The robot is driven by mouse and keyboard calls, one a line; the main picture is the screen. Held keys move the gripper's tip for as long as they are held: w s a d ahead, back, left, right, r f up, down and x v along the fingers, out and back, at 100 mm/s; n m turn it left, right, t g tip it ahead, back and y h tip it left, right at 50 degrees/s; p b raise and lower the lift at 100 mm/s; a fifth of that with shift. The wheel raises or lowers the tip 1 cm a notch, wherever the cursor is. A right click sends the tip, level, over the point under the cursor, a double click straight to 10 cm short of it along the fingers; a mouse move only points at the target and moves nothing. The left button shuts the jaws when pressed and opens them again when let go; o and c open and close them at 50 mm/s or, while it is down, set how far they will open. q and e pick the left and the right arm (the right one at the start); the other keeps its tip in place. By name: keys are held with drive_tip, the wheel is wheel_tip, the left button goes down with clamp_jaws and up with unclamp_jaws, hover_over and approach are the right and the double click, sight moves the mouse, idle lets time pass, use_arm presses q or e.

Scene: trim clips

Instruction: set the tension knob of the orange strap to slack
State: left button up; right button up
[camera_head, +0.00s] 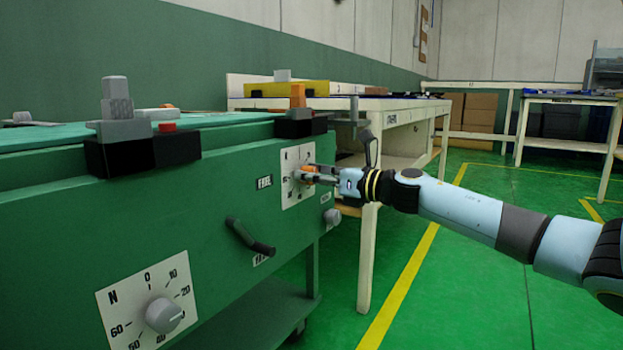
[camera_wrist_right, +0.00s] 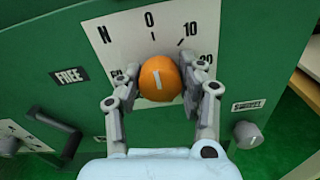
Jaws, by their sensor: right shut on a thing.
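The orange tension knob (camera_head: 307,169) sits on a white dial plate (camera_head: 292,200) on the green front panel. In the right wrist view the orange knob (camera_wrist_right: 158,80) is round with a short white mark, roughly in line with the 0 tick above it. The dial plate (camera_wrist_right: 118,48) there shows N, 0 and 10; the lower numbers are partly hidden by the fingers. My right gripper (camera_head: 309,174) is shut on the orange knob. Its two fingers also show on either side of the knob in the wrist view (camera_wrist_right: 160,92). My left gripper is out of view.
A grey knob (camera_head: 163,315) on another dial is at lower left. A black lever (camera_head: 250,238) by a FREE label juts out between the dials. A small grey knob (camera_head: 331,216) is below right of my gripper. Black clip blocks (camera_head: 140,155) stand on the top edge.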

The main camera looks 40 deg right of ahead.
drive_tip(key=shift+f, duration=0.15)
drive_tip(key=o, duration=1.2)
